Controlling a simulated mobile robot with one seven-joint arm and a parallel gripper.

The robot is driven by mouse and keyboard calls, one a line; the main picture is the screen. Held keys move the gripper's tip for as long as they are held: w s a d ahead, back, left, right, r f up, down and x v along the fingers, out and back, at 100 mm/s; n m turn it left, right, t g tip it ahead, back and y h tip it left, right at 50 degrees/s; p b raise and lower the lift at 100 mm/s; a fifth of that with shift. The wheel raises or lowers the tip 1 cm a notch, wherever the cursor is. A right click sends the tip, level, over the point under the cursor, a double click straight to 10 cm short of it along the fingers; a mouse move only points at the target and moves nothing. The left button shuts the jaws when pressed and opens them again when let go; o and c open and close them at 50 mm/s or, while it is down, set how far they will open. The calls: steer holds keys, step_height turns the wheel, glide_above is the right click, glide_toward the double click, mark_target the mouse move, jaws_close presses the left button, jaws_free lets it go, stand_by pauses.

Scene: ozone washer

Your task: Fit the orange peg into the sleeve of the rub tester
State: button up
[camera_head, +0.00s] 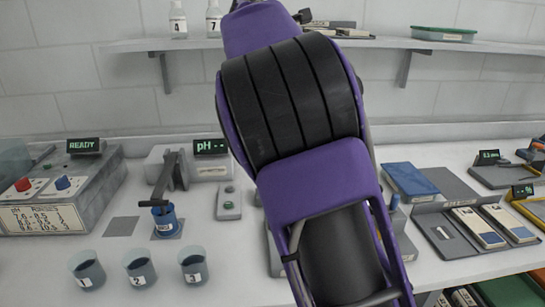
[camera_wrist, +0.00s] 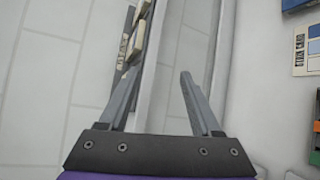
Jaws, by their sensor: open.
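I cannot make out the orange peg in either view. I also cannot single out the rub tester or its sleeve; my purple and black arm covers the middle of the bench in the head view. My gripper (camera_wrist: 160,75) shows in the wrist view with its two grey fingers spread apart and nothing between them. It points towards a pale wall and a shelf edge, and no bench object lies between the fingers. The head view does not show my fingers.
The white bench holds a grey READY box (camera_head: 65,195), a pH meter (camera_head: 210,165), several numbered cups (camera_head: 140,268) and a blue cup (camera_head: 165,222) on the left. A blue folder (camera_head: 410,180) and card tray (camera_head: 475,230) lie right. A wall shelf (camera_head: 450,45) runs above.

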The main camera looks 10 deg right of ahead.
steer(key=s+f+m+g+y+p, duration=0.1)
steer(key=f+m+g+y, duration=0.2)
steer(key=f, duration=0.7)
steer(key=s+a+f+m+g+y+p, duration=0.1)
steer(key=f+m+g, duration=0.4)
steer(key=f, duration=0.6)
steer(key=s+f+m+g+y+p, duration=0.1)
steer(key=f+m+g+y, duration=0.3)
steer(key=f, duration=0.6)
steer(key=shift+s+a+f+m+y, duration=0.15)
steer(key=shift+s+m+y, duration=0.1)
steer(key=shift+s+m, duration=0.2)
steer(key=shift+s+a+f+m+y, duration=0.1)
steer(key=shift+s+m+y, duration=0.15)
steer(key=shift+s+m, duration=0.15)
steer(key=shift+a+f, duration=0.2)
steer(key=shift+f, duration=2.5)
jaws_close()
